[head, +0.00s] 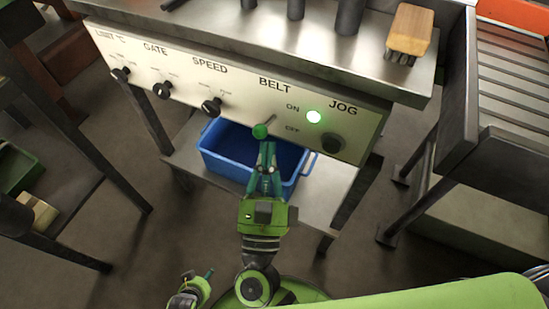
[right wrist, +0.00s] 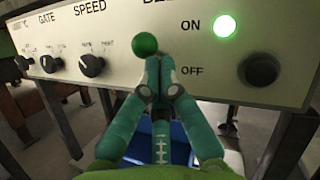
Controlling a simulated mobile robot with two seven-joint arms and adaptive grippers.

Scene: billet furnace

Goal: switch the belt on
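The belt switch is a lever with a green ball knob (head: 260,131) on the cream control panel (head: 190,80), below the word BELT and beside the ON and OFF marks. A round lamp (head: 314,117) beside ON glows green. My right gripper (head: 266,145) is just below the knob, its fingers together and pointing up at the panel. In the right wrist view the knob (right wrist: 144,44) shows just above and left of the fingertips (right wrist: 159,60); I cannot tell whether they touch. My left gripper (head: 207,275) is low in the head view, small and pointing up, its opening unclear.
A black JOG knob (head: 332,143) sits right of the lever, and the SPEED knob (head: 211,106) sits left. A blue bin (head: 222,168) stands on the shelf below. A wooden-topped brush (head: 409,30) lies on the steel top. A slatted table (head: 500,80) stands at right.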

